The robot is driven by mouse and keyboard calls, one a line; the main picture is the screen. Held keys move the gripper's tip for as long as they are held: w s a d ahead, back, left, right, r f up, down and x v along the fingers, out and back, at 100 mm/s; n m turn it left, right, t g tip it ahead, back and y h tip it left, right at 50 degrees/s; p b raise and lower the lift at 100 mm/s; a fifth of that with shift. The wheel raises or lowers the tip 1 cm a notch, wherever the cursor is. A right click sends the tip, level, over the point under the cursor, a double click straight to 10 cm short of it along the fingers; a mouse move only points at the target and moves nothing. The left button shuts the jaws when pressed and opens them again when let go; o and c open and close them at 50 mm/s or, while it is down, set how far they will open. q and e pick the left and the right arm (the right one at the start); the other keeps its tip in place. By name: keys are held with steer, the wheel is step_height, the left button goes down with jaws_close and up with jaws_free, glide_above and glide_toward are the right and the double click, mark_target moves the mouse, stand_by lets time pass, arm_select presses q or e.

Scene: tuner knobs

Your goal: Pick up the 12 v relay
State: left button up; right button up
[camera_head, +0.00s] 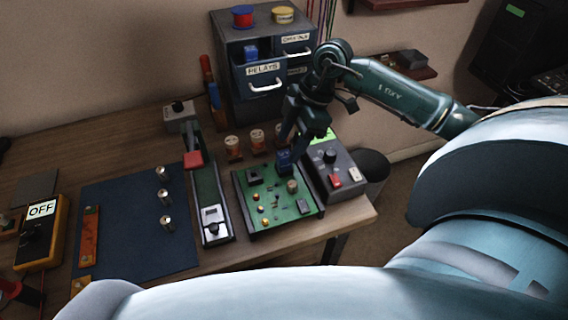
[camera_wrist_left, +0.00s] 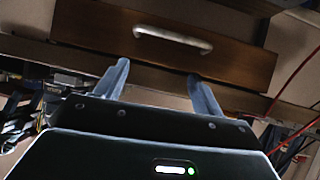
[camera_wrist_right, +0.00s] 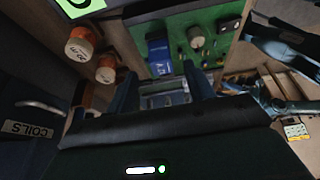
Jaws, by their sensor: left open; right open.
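A blue relay (camera_head: 284,161) stands on the green circuit board (camera_head: 311,208); it also shows in the right wrist view (camera_wrist_right: 158,56), its print too small to read. Another blue block (camera_head: 250,52) sits in the open drawer labelled RELAYS (camera_head: 262,84). I cannot tell which is the 12 V one. My right gripper (camera_head: 300,128) is open and points down above the back of the board, close to the first relay. In its wrist view, a grey-blue thing I cannot identify shows between the fingers (camera_wrist_right: 162,88). My left gripper (camera_wrist_left: 160,82) is open and empty, facing a wooden drawer front (camera_wrist_left: 160,42).
Coils (camera_head: 258,138) stand behind the board. A grey control box (camera_head: 336,177) stands at its right and a long slide device (camera_head: 208,190) at its left. A blue mat (camera_head: 125,235) holds several metal cylinders. The table's front edge lies close to the board.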

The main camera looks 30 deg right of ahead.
mark_target(285, 154)
steer(key=b+x, duration=0.3)
steer(key=x, duration=0.1)
steer(key=shift+a+f, duration=0.15)
steer(key=shift+a, duration=0.05)
steer(key=c, duration=1.1)
